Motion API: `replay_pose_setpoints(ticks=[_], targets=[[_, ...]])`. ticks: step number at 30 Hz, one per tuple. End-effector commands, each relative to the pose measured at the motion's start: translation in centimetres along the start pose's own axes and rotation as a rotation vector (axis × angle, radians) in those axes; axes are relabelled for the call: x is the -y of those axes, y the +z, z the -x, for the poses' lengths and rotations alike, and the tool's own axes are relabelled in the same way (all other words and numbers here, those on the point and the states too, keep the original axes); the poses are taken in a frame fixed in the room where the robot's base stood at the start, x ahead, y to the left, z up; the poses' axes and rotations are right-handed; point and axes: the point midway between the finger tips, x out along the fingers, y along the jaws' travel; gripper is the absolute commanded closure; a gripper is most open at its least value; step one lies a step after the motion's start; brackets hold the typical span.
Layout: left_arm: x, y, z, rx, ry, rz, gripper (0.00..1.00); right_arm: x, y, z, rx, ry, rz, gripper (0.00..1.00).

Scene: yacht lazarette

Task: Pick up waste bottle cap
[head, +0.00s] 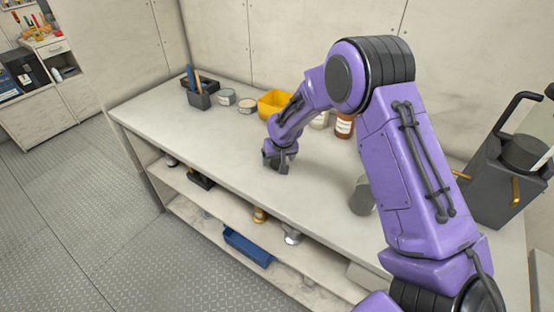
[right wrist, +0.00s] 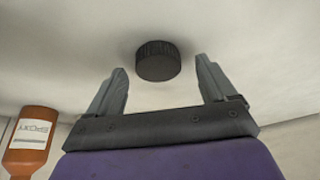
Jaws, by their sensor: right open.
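A dark ribbed bottle cap (right wrist: 158,61) lies on the pale worktop in the right wrist view. My right gripper (right wrist: 161,68) is open, its two fingers apart on either side of the cap, near their tips. I see a gap between the cap and each finger, so neither seems to touch it. In the head view my right gripper (head: 278,163) points down at the middle of the worktop (head: 225,135), close to its surface. The cap is hidden there behind the gripper. My left gripper is not in view.
A yellow bin (head: 274,103), a grey tool holder (head: 200,98) and small tins stand along the back. A brown bottle (head: 344,126) stands behind my arm; a grey can (head: 362,195) is to the right. A blue tray (head: 248,247) sits on the lower shelf. The worktop's front left is clear.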

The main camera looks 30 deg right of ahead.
Motion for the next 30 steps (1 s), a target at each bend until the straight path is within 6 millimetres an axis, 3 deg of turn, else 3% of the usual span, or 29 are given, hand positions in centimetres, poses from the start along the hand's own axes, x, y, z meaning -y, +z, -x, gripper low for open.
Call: replay_pose_setpoints(ticks=[8,9,14,25,30], targets=[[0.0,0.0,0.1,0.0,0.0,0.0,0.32,-0.1,0.0,-1.0,-0.001,0.0,-0.002,0.16],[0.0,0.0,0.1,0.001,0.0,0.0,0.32,-0.1,0.0,-1.0,-0.001,0.0,-0.001,0.22],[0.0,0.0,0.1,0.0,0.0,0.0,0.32,0.0,0.0,-0.9,-0.001,0.0,-0.001,0.74],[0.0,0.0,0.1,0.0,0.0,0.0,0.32,-0.1,0.0,-0.9,-0.001,0.0,-0.001,0.74],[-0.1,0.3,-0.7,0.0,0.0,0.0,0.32,0.0,-0.6,0.3,-0.004,-0.001,-0.001,0.74]])
